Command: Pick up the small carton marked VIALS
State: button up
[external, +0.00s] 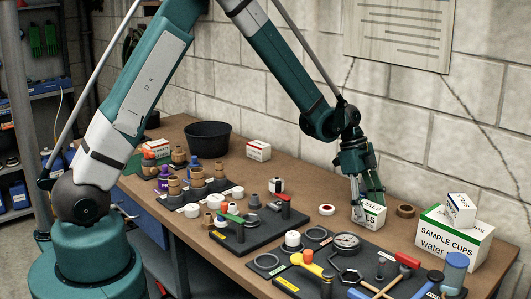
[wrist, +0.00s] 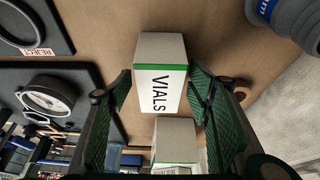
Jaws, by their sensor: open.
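The small white carton marked VIALS (external: 374,215) stands on the bench near the wall, partly hidden by my gripper (external: 366,198). In the wrist view the carton (wrist: 161,62) has a green stripe and black VIALS lettering. My gripper (wrist: 162,100) is open, with one green finger to the left of the carton and one to the right. The right finger looks close to it; I cannot tell whether it touches. A second pale, green-striped box face (wrist: 174,138) shows below it in the wrist view, its print too small to read.
A brown ring (external: 405,210) lies right of the carton. A larger SAMPLE CUPS box (external: 450,240) with a small box (external: 460,209) on top stands further right. A round gauge (external: 346,241) and tools lie on dark trays in front. The wall is close behind.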

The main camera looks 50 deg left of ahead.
aim_at(370, 205)
jog(key=c, duration=1)
jog(key=shift+r, duration=0.15)
jog(key=shift+r+p, duration=0.15)
jog(key=shift+p, duration=0.25)
notch_tip(370, 205, up, 10)
jog(key=shift+f, duration=0.1)
dwell(0.4)
